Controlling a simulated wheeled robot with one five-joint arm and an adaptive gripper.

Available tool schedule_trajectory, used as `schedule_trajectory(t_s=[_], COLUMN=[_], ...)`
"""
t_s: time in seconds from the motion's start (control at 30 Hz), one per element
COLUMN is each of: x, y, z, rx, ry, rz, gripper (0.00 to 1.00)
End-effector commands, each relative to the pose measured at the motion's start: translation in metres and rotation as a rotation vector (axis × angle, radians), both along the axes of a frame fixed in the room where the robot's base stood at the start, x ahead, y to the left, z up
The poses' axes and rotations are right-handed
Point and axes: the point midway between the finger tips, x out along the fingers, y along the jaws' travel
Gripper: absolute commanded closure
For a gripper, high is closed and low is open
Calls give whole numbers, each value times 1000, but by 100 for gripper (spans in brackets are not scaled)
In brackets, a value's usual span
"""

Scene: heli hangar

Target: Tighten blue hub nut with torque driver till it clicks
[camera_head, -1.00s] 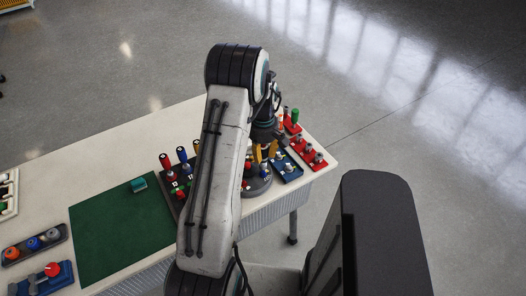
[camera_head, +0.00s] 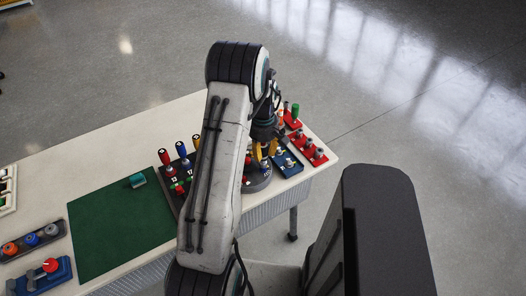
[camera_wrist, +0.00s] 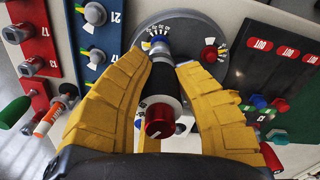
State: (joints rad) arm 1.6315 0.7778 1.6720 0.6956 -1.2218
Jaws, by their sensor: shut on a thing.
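My gripper (camera_wrist: 170,65) has its yellow fingers shut on an upright driver (camera_wrist: 160,119) with a dark body, a pale band and a red end cap. In the head view my gripper (camera_head: 265,150) is over the right end of the table, partly hidden by my arm. The driver's far end points down at the round grey hub (camera_wrist: 207,28), which has white marks on its face. A bluish-grey part (camera_wrist: 158,46) shows at that end, but I cannot tell whether it is the blue nut or the driver's socket. A red nut (camera_wrist: 209,54) is on the hub, right of the driver.
A blue tray (camera_wrist: 114,24) and a red tray (camera_wrist: 40,90), both with sockets, lie left of the hub. A green-handled tool (camera_wrist: 15,112) is beyond them. A dark rack (camera_wrist: 245,75) with red labels stands at right. The green mat (camera_head: 115,235) is mostly clear.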

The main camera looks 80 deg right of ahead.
Motion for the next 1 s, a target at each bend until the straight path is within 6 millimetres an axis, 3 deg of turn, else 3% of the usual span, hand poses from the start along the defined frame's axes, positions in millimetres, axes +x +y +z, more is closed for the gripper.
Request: schedule_trajectory(t_s=[1.0], x=[0], y=[0], z=[-6], rx=[-1], ry=[0], rz=[2], gripper=[100])
